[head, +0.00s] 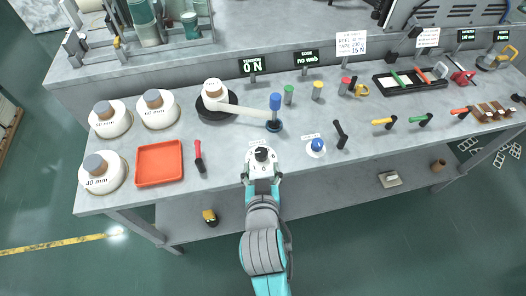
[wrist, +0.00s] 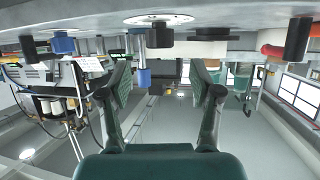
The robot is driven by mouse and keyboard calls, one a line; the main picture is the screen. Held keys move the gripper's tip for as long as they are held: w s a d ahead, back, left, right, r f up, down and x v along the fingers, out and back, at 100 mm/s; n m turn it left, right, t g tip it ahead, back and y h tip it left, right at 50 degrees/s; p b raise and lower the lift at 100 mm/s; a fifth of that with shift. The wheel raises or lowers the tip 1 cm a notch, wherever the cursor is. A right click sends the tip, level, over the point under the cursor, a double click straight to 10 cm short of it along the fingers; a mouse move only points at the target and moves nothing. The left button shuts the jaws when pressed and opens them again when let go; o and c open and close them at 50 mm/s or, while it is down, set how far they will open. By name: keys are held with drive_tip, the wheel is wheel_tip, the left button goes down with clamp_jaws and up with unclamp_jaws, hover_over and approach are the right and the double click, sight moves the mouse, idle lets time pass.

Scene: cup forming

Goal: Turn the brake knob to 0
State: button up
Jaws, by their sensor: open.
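A white round dial with a black knob (head: 262,154) sits at the bench's front edge; its label is too small to read, and I take it for the brake knob. My gripper (head: 262,176) is at the near side of this dial, fingers spread. In the wrist view, which is upside down, the black knob (wrist: 158,36) hangs from its white disc (wrist: 158,20) at the top. My gripper (wrist: 162,85) shows there with both fingers apart and nothing between them. The knob appears beyond the fingertips, not gripped. The pointer setting cannot be read.
A second dial with a blue knob (head: 317,146) stands just right. A blue-topped post (head: 275,112) with a white strip stands behind. A black lever (head: 340,134) is further right; a red-handled tool (head: 199,156) and orange tray (head: 159,162) lie left. The tension display (head: 252,66) reads 0 N.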

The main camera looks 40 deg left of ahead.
sight(261, 154)
drive_tip(key=x, duration=0.8)
drive_tip(key=c, duration=1.2)
